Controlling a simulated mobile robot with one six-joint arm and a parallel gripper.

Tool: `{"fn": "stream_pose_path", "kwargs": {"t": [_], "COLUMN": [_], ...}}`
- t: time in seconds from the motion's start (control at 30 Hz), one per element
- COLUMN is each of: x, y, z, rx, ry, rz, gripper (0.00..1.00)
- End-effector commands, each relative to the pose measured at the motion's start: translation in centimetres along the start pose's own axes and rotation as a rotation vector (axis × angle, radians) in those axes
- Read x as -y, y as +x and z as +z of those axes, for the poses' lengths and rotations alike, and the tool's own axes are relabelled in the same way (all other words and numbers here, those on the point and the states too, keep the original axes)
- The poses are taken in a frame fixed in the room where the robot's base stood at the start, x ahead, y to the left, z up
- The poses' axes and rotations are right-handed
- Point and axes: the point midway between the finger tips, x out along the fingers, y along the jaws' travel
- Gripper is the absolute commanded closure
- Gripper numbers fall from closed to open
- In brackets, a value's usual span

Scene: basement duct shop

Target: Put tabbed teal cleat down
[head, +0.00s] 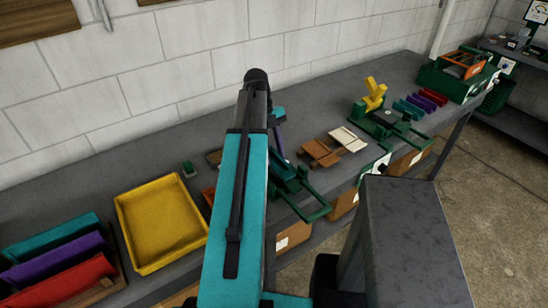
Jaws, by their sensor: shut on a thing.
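My gripper is hidden behind my teal upper arm, so its jaws and whatever they hold do not show. Only a narrow part of my forearm shows past the arm's right side, coming down over a green fixture (318,212) on the bench. A small teal patch shows at this fixture, but I cannot tell if it is a cleat or part of my arm. Small teal cleats (403,109) stand in a row with purple and red ones, right of a second green fixture (388,128) with a yellow clamp (375,94).
The grey bench (312,88) runs along the block wall. A yellow tray (160,222) looks empty. Teal, purple and red strips (50,255) fill a wooden holder at left. Brown and cream plates (333,146) lie between the fixtures. A green crate (452,76) stands at the far end.

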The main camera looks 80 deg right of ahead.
Motion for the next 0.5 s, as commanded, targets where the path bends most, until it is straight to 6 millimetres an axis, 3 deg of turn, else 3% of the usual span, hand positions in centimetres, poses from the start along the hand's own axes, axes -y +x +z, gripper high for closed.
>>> {"fn": "stream_pose_path", "kwargs": {"t": [0.2, 0.5], "x": [0.99, 1.04], "y": [-0.35, -0.38], "z": [1.29, 1.3], "rx": [0.0, 0.0], "ry": [0.001, 0.001], "rz": [0.0, 0.0], "gripper": [0.92, 0.92]}}
